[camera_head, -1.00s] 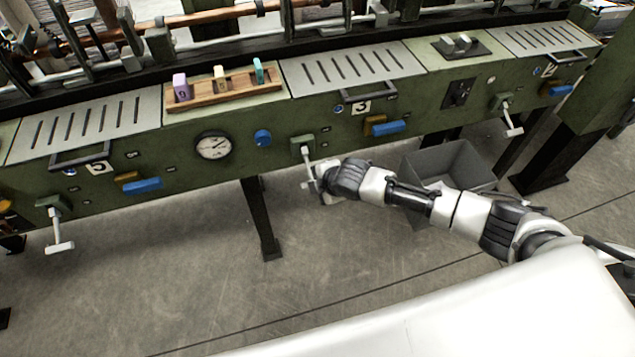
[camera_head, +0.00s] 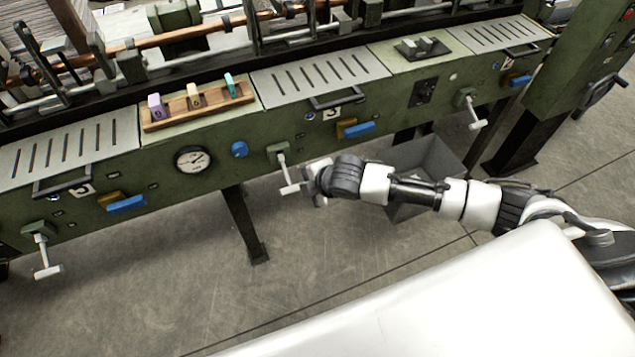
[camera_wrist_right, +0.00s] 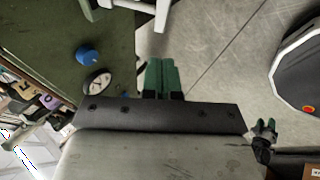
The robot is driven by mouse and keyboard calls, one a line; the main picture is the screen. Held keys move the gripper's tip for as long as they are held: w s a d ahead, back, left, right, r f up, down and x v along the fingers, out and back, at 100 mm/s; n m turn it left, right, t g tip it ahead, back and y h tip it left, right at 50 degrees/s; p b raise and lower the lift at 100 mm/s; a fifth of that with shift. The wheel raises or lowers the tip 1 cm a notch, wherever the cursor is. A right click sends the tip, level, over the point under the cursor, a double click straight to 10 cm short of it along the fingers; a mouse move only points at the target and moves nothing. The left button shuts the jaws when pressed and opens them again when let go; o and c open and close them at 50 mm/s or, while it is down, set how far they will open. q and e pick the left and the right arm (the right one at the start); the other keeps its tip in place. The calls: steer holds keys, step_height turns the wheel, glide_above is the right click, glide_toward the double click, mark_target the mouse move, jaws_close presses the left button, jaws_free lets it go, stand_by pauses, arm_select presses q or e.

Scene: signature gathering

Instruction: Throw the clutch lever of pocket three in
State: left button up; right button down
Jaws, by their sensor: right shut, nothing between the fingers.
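The clutch lever (camera_head: 285,173) left of the number 3 plate (camera_head: 331,114) hangs from the green machine front and ends in a pale crossbar. My right gripper (camera_head: 314,184) is just right of the crossbar, with a narrow gap in the head view. Its fingertips are hard to make out there. In the right wrist view the green fingertips (camera_wrist_right: 161,78) are together, with nothing between them. A pale lever part (camera_wrist_right: 160,10) shows at that view's top edge, apart from the fingertips.
A round gauge (camera_head: 192,159) and blue knob (camera_head: 239,149) sit left of the lever. A blue paddle (camera_head: 360,129) is right of it. A grey bin (camera_head: 437,158) stands on the floor behind my right arm. Open floor lies below the lever.

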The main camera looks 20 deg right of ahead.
steer(key=v, duration=0.4)
steer(key=shift+s, duration=0.15)
steer(key=shift+f, duration=0.1)
steer(key=s+d+f+m+h, duration=0.1)
steer(key=s+d+f+m, duration=0.2)
steer(key=f, duration=0.5)
steer(key=s+d+f+m+h, duration=0.15)
steer(key=f+m, duration=0.25)
steer(key=f, duration=0.5)
steer(key=s+d+f+m, duration=0.2)
steer(key=d+f+m, duration=0.15)
steer(key=f, duration=0.45)
steer(key=s+f+m+g, duration=0.2)
steer(key=s+f, duration=0.3)
steer(key=s, duration=0.6)
steer(key=s+a+f+m+g+h, duration=0.1)
steer(key=s+f, duration=0.4)
steer(key=s, duration=0.6)
steer(key=s+f+m+g, duration=0.2)
steer(key=s+f+m, duration=0.2)
steer(key=s, duration=0.8)
steer(key=shift+a+f+g, duration=0.15)
steer(key=shift+f+g, duration=0.25)
steer(key=shift+f, duration=0.25)
